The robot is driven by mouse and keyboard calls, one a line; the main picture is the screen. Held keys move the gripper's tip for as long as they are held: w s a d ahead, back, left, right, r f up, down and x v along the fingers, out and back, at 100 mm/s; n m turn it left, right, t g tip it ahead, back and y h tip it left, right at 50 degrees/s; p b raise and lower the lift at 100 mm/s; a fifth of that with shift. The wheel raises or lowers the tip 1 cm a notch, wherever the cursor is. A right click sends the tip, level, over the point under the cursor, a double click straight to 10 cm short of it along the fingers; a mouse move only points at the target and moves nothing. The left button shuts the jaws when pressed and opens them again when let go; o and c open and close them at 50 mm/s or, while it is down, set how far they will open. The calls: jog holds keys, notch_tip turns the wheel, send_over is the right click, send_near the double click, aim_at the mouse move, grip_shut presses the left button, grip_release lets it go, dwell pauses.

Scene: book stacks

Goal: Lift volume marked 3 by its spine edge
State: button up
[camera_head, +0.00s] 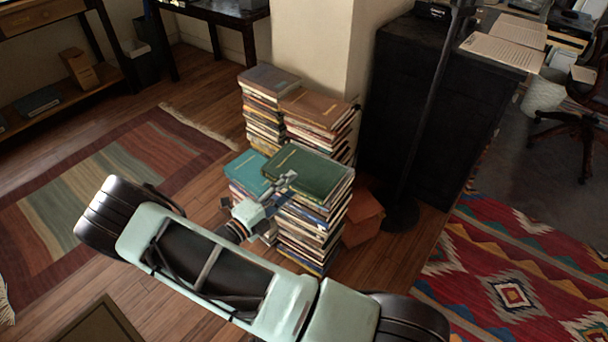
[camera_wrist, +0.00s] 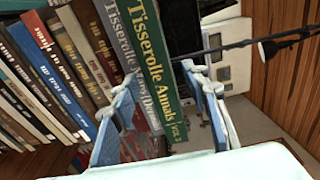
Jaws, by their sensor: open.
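A dark green book (camera_head: 312,172) lies flat on top of the front right stack in the head view. In the wrist view a green spine (camera_wrist: 152,60) reads "Tisserolle Annals", with a small volume mark that I cannot read surely. A grey-blue book (camera_wrist: 122,40) with a similar title lies against it. My gripper (camera_wrist: 163,105) is open, with one finger on each side of the green spine's lower end. I cannot tell whether the fingers touch it.
A teal-topped stack (camera_head: 247,170) stands close on the left, and two more stacks (camera_head: 318,107) (camera_head: 268,80) stand behind by the pillar. A black cabinet (camera_head: 405,110), a lamp pole (camera_head: 430,105) and a brown box (camera_head: 362,217) stand to the right. Wooden floor shows in front.

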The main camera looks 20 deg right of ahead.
jog(key=shift+d, duration=0.1)
jog(key=shift+c, duration=0.7)
grip_shut()
jog(key=shift+w+r, duration=0.1)
jog(key=shift+r, duration=0.15)
